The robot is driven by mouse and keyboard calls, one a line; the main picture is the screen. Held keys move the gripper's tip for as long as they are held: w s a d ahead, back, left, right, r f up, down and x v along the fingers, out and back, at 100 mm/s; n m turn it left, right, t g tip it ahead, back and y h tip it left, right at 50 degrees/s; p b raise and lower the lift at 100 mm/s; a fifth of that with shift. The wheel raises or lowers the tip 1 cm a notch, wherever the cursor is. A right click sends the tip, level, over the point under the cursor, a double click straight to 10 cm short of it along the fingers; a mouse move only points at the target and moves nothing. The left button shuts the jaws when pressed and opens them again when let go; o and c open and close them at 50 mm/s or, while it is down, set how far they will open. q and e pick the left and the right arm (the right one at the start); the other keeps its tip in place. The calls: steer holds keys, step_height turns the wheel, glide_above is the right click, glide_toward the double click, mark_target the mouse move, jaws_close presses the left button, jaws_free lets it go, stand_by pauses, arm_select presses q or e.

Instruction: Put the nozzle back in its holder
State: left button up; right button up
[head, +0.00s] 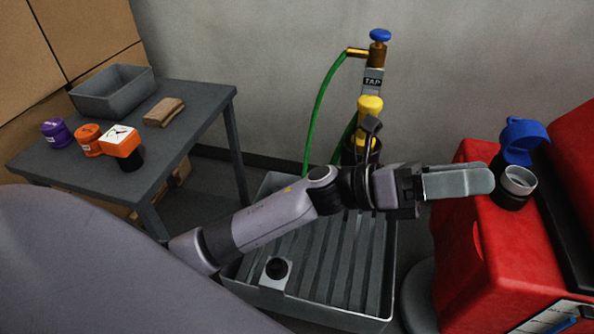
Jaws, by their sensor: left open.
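The yellow nozzle (369,106) stands upright in front of the wall, below the tap (374,78). Its lower part is at a black holder (376,152); my left arm partly covers this spot, so I cannot tell how deep it sits. The green hose (319,103) hangs from the tap's brass outlet and loops back up toward the nozzle. My left gripper (482,181) is open and empty. It points right, to the right of and nearer than the nozzle, close to the red machine. My right gripper is not in view.
A grey ribbed basin (246,274) lies under my left arm. The red machine (470,235) on the right has an open filler (518,180) with a blue cap (524,138).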

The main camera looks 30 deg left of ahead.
arm_select(q)
steer(key=w+a+f+n+t+y, duration=0.1)
steer(key=a+f+n+t+y, duration=0.7)
steer(key=n, duration=0.6)
steer(key=a+f+n+t+y, duration=0.5)
steer(key=f+n, duration=0.5)
steer(key=n, duration=0.5)
steer(key=s+a+f+n+g+y, duration=0.3)
steer(key=s+f+n, duration=0.3)
steer(key=f, duration=0.3)
steer(key=s+a+f+n+g+y, duration=0.4)
steer(key=s+f+n, duration=0.3)
steer(key=s+f, duration=0.2)
steer(key=shift+a, duration=0.55)
steer(key=shift+d+r+p, duration=0.1)
steer(key=shift+r+p, duration=0.2)
steer(key=shift+p, duration=0.05)
